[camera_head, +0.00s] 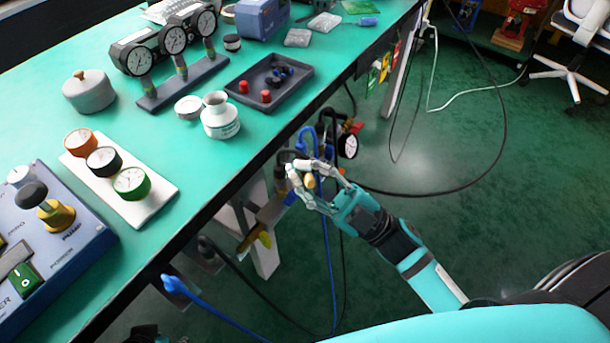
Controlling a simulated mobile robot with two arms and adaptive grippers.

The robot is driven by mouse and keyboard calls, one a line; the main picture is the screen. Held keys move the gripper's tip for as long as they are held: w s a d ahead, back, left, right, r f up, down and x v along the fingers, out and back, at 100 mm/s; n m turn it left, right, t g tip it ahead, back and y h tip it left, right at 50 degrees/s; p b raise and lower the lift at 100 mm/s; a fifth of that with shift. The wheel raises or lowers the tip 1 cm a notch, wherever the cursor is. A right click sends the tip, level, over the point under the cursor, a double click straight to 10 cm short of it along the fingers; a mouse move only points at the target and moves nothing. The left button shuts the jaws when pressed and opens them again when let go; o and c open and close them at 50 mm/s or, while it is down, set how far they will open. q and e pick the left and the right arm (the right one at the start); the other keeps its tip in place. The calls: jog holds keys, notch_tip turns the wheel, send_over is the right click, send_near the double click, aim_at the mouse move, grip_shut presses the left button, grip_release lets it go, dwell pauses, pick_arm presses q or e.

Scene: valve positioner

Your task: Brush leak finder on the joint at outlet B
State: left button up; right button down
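My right gripper (309,181) is below the bench's front edge, among hoses and fittings. Its fingers are bent around a small tan piece (309,181); I cannot tell whether it is gripped or lies behind them. A black elbow or hose end (288,158) is just beyond the fingertips. I cannot make out which fitting is outlet B. An open white jar (220,117) with a small unreadable label stands on the bench, its likely lid (188,107) beside it. No brush can be made out for certain. I cannot identify my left gripper.
A small gauge (348,146) and blue hose (327,250) are close to my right gripper. A yellow-handled valve (254,240) is lower left. The green bench (150,95) carries a dark tray (270,92) and a gauge stand (180,82). A black cable loops over the open floor (450,150).

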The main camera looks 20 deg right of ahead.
pick_arm(q)
jog(key=shift+s+r, duration=0.1)
jog(key=shift+r, duration=0.15)
pick_arm(e)
jog(key=shift+w, duration=0.1)
pick_arm(q)
jog(key=shift+r, duration=0.1)
pick_arm(e)
jog(key=shift+w+d+f, duration=0.1)
jog(key=shift+w+f, duration=0.05)
jog(key=shift+w, duration=0.25)
dwell(0.3)
pick_arm(q)
jog(key=shift+r, duration=0.3)
pick_arm(e)
jog(key=shift+w, duration=0.2)
pick_arm(q)
jog(key=shift+f, duration=0.2)
pick_arm(e)
jog(key=shift+d, duration=0.15)
pick_arm(q)
jog(key=shift+f, duration=0.3)
pick_arm(e)
jog(key=shift+d, duration=0.1)
pick_arm(q)
jog(key=shift+f, duration=0.2)
pick_arm(e)
jog(key=shift+f, duration=0.1)
